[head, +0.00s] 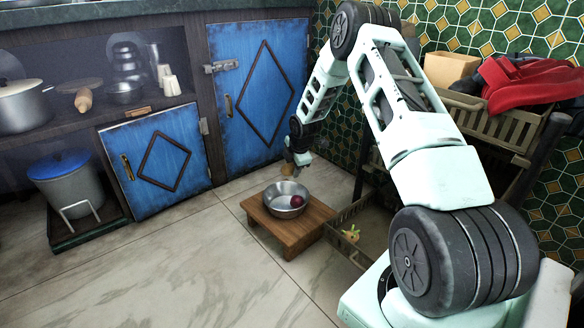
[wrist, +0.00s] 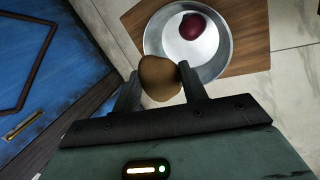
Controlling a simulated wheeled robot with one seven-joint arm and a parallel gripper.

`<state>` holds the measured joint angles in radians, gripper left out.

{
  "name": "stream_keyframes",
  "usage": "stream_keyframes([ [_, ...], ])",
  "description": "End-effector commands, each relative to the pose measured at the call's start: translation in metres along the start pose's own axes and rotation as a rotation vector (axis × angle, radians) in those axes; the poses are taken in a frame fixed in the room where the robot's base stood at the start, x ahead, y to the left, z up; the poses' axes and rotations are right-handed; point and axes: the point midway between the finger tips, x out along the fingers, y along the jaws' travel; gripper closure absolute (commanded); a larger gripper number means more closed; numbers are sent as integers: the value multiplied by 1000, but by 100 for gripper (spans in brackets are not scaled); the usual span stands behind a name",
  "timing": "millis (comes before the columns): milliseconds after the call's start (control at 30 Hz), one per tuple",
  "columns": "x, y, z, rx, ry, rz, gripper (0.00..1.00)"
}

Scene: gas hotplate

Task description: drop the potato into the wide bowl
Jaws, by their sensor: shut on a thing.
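My gripper (wrist: 160,88) is shut on a brown potato (wrist: 160,76), which sits between its two fingertips. In the head view the potato (head: 287,169) shows small below the gripper (head: 297,160), above the far side of the wide bowl. The wide metal bowl (head: 274,201) stands on a low wooden stool (head: 313,221); it also shows in the wrist view (wrist: 212,71). In the wrist view the potato overlaps the bowl's near left rim. A dark red round thing (head: 296,201), perhaps an onion, lies inside the bowl.
Blue cabinet doors (head: 160,165) stand behind and left of the stool. A crate (head: 370,232) with a small colourful item is on the floor to its right. A rack with baskets (head: 500,125) stands further right. The tiled floor in front is clear.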

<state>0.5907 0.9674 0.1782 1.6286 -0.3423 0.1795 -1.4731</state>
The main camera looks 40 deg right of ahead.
Motion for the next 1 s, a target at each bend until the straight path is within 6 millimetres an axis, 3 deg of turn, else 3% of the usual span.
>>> stream_keyframes([
  [400,44,-18,0,-1,0,1,81],
  [767,46,-19,-1,-1,0,0,81],
  [800,46,-19,-1,-1,0,0,52],
  [867,46,-19,-1,-1,0,0,35],
  [1000,46,-19,-1,-1,0,0,32],
])
